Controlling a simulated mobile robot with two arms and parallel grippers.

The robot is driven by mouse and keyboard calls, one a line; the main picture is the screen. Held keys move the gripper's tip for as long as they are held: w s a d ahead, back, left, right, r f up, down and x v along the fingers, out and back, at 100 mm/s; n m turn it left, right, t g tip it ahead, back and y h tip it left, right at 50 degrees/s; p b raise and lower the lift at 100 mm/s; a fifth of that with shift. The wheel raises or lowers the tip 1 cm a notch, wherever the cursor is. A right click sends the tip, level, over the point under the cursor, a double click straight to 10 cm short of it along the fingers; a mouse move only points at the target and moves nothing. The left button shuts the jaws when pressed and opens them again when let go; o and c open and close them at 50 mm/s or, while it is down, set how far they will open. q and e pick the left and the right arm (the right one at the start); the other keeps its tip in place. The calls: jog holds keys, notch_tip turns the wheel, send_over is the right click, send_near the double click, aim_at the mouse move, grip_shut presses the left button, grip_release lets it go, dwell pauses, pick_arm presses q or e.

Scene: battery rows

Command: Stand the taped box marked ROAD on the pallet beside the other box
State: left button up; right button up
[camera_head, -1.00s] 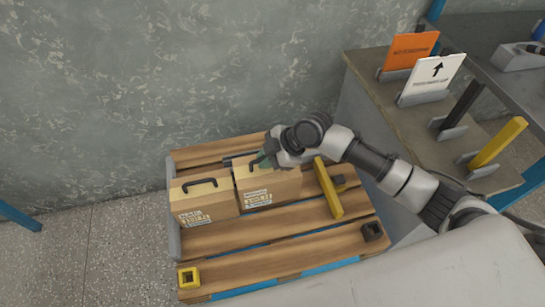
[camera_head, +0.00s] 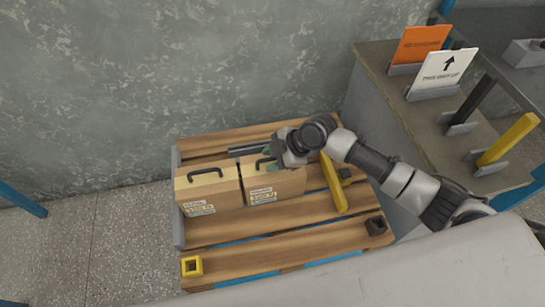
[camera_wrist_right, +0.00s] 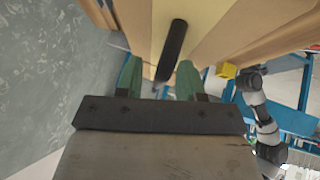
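Two cardboard boxes with black handles stand upright side by side on the wooden pallet (camera_head: 235,270), the left box (camera_head: 222,194) and the right box (camera_head: 285,185). Their printed labels are too small to read, so I cannot tell which is marked ROAD. My right gripper (camera_head: 268,160) is at the top of the right box, beside its handle, and hides part of it. In the right wrist view its green fingers (camera_wrist_right: 158,78) are apart, with the black handle (camera_wrist_right: 172,48) and a pale tape strip beyond them. My left gripper is not in view.
A yellow bar (camera_head: 333,183) lies right of the boxes. A yellow socket (camera_head: 192,266) and a black socket (camera_head: 376,226) sit at the pallet's front corners. A bench (camera_head: 425,125) with orange and white signs stands at right. The front pallet boards are mostly bare.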

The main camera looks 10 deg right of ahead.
jog(key=shift+d+r, duration=0.15)
jog(key=shift+r, duration=0.1)
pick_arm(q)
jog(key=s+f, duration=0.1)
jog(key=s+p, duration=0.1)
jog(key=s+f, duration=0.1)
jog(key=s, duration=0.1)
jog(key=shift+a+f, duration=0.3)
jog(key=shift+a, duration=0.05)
pick_arm(e)
jog(key=v, duration=1.1)
jog(key=shift+r, duration=0.2)
jog(key=shift+d, duration=0.1)
jog(key=shift+s, duration=0.1)
